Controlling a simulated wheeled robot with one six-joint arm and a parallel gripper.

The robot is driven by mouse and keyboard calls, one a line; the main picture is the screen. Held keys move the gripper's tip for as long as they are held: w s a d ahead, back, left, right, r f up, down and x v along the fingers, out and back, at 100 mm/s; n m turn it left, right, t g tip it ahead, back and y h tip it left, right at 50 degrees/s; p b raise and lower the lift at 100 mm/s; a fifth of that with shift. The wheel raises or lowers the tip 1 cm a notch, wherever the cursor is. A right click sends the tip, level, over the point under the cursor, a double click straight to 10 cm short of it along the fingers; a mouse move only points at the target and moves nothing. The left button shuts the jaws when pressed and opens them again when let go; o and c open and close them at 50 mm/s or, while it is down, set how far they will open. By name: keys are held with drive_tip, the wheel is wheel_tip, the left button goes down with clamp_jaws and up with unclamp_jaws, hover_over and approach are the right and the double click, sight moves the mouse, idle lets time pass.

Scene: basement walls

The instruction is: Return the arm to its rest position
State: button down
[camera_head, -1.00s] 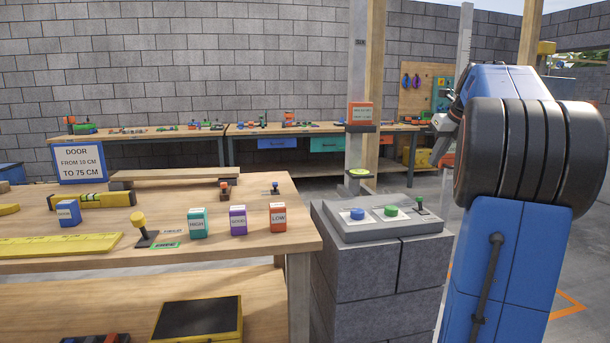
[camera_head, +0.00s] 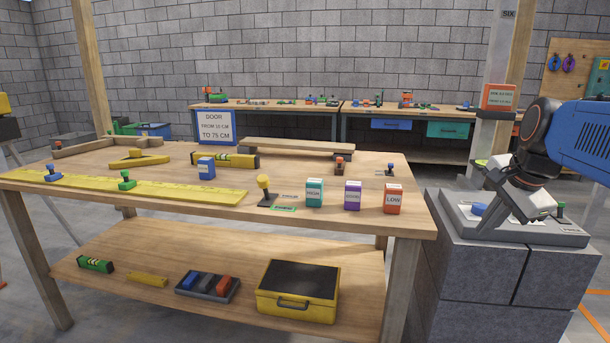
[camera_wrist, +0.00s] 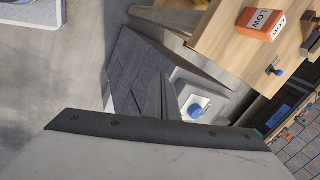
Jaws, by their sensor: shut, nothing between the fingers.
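My arm (camera_head: 582,140) reaches in from the right edge of the head view. My gripper (camera_head: 488,225) points down and to the left in front of the grey control panel (camera_head: 575,236); it is shut and empty. It hides the middle of the panel. A blue button (camera_head: 478,209) shows left of it, and a small green-topped lever (camera_head: 561,208) shows right of it. In the wrist view, the pale gripper body with a dark edge fills the bottom. A blue button (camera_wrist: 195,111) on the panel shows beyond it.
The panel stands on a grey block pillar (camera_head: 490,285), right of a wooden workbench (camera_head: 330,225). The bench holds a teal box (camera_head: 314,193), a purple box (camera_head: 353,196), an orange LOW box (camera_head: 395,199) and a yellow-topped lever (camera_head: 265,190). A yellow case (camera_head: 298,292) sits on its lower shelf.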

drive_tip(key=s+a+f+n, duration=1.1)
drive_tip(key=s+f+n, duration=0.5)
drive_tip(key=shift+a+n, duration=0.2)
drive_tip(key=shift+n, duration=0.1)
drive_tip(key=shift+s, duration=0.1)
